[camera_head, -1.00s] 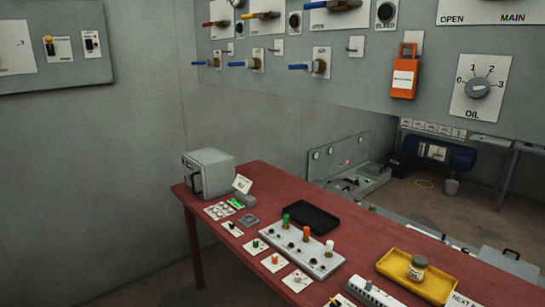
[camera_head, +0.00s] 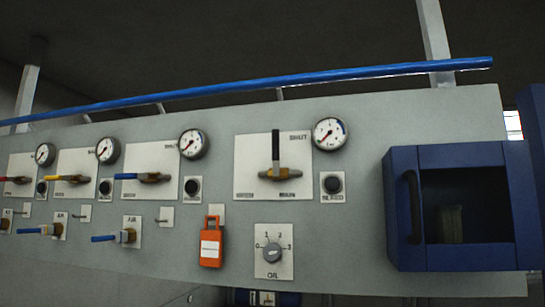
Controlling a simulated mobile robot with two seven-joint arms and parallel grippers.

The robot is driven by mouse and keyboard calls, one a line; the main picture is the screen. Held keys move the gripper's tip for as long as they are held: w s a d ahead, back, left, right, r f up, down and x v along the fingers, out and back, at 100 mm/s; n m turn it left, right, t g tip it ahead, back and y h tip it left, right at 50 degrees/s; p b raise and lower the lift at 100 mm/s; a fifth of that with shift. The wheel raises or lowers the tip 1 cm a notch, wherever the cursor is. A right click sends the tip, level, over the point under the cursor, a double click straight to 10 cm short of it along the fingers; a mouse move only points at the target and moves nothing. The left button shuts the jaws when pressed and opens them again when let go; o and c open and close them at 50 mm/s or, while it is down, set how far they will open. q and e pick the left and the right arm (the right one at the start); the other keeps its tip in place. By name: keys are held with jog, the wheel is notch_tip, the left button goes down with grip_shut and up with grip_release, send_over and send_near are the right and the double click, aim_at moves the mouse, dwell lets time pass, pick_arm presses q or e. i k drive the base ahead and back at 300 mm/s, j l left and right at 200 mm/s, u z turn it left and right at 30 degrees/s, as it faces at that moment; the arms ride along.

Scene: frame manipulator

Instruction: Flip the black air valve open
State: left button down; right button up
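The black-handled valve (camera_head: 276,158) is on a white plate in the middle of the grey panel. Its black lever points straight up, beside the word SHUT at the plate's upper right. Its brass-coloured body sits at the lower part of the plate. Neither of my grippers shows in the head view.
A gauge (camera_head: 330,134) and a black button (camera_head: 333,184) are right of the valve. An orange lockout tag (camera_head: 211,243) and the OIL dial (camera_head: 272,254) are below. Blue-, yellow- and red-handled valves line the left. A blue cabinet (camera_head: 450,205) juts out at right.

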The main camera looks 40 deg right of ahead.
aim_at(275, 132)
jog(key=i+j, duration=0.45)
jog(key=i, duration=0.15)
jog(key=i+j, duration=0.5)
jog(key=i+z, duration=0.15)
jog(key=z, duration=1.05)
